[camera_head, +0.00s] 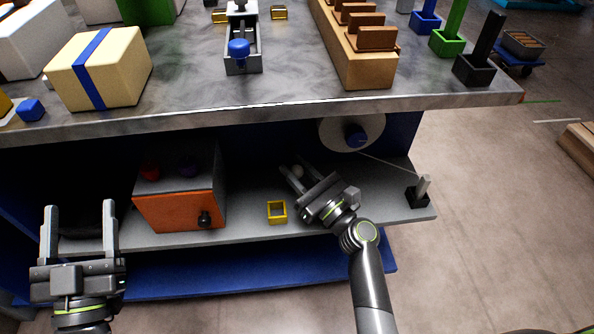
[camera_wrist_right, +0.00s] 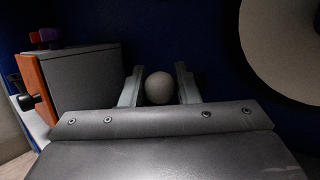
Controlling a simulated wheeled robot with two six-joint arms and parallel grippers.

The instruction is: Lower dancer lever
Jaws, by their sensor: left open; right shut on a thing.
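A pale round knob (camera_wrist_right: 159,88) sits between the two fingers of my right gripper (camera_wrist_right: 158,80) in the right wrist view. In the head view the knob (camera_head: 298,171) shows small at the fingertips of my right gripper (camera_head: 304,178), above the grey lower shelf. The gripper is shut on it. Whatever the knob is fixed to is hidden, so I cannot tell the lever's angle. My left gripper (camera_head: 80,220) is open and empty at the lower left, in front of the shelf.
A white reel (camera_head: 329,130) with a blue hub is beside the right gripper; a thin line runs from it to a grey post (camera_head: 424,186). An orange-fronted grey box (camera_head: 180,211) and a yellow square ring (camera_head: 277,212) are on the shelf. The worktop edge (camera_head: 250,106) overhangs.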

